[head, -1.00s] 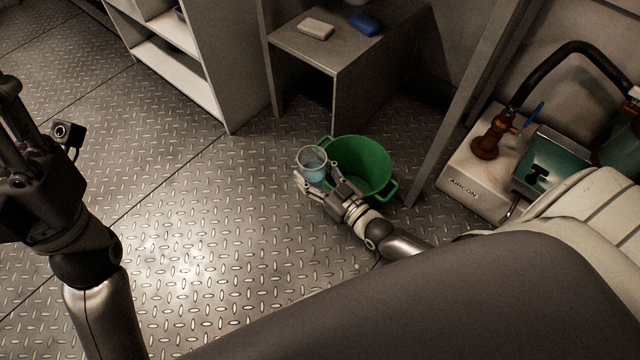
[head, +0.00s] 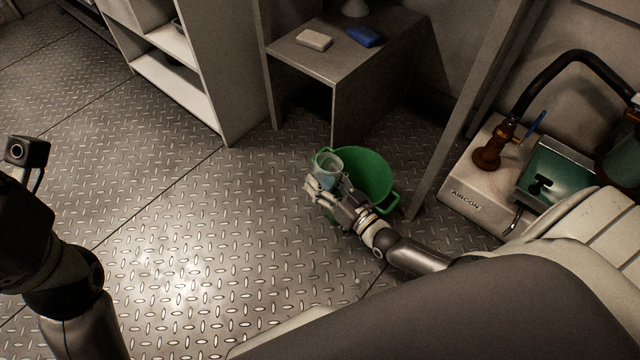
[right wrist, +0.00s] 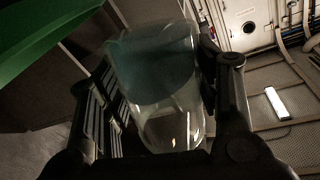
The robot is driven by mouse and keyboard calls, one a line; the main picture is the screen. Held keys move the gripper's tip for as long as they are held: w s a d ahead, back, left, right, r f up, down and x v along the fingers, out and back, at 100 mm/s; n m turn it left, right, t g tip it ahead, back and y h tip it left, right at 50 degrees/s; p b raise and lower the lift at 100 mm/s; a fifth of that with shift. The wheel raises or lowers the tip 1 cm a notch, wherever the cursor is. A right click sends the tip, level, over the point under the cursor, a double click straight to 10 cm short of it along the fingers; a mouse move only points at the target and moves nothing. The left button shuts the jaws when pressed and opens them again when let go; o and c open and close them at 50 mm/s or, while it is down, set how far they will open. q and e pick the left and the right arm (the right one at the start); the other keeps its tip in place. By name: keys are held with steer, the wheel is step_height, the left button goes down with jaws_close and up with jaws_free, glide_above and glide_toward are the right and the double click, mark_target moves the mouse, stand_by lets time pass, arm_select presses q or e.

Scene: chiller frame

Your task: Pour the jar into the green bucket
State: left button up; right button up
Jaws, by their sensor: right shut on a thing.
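The clear jar (head: 327,166) is in my right gripper (head: 322,185), over the left rim of the green bucket (head: 372,172). In the right wrist view the jar (right wrist: 165,85) sits between the fingers of the right gripper (right wrist: 160,110), with a bluish-grey content towards one end. The jar looks tilted there; whether anything is leaving it I cannot tell. The bucket stands on the floor, and its green side (right wrist: 50,30) fills the upper left of the right wrist view. My left arm is at the left edge of the head view; its gripper's fingers are out of the picture.
A small grey table (head: 330,62) behind the bucket holds a white block (head: 314,39) and a blue block (head: 364,36). A post (head: 455,125) and the aircon unit (head: 468,195) stand right of the bucket. A shelf (head: 180,85) stands at the back left. The left floor is clear.

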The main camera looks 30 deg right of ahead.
steer(key=shift+d+r+m+p, duration=0.15)
steer(key=shift+m+p, duration=0.2)
steer(key=shift+m, duration=0.55)
steer(key=shift+a+f+m, duration=0.2)
steer(key=shift+a+m, duration=0.05)
steer(key=shift+m, duration=0.45)
steer(key=shift+a+r+m, duration=0.3)
steer(key=shift+m, duration=0.6)
steer(key=shift+r+m, duration=0.1)
steer(key=shift+m, duration=0.4)
steer(key=shift+s, duration=0.1)
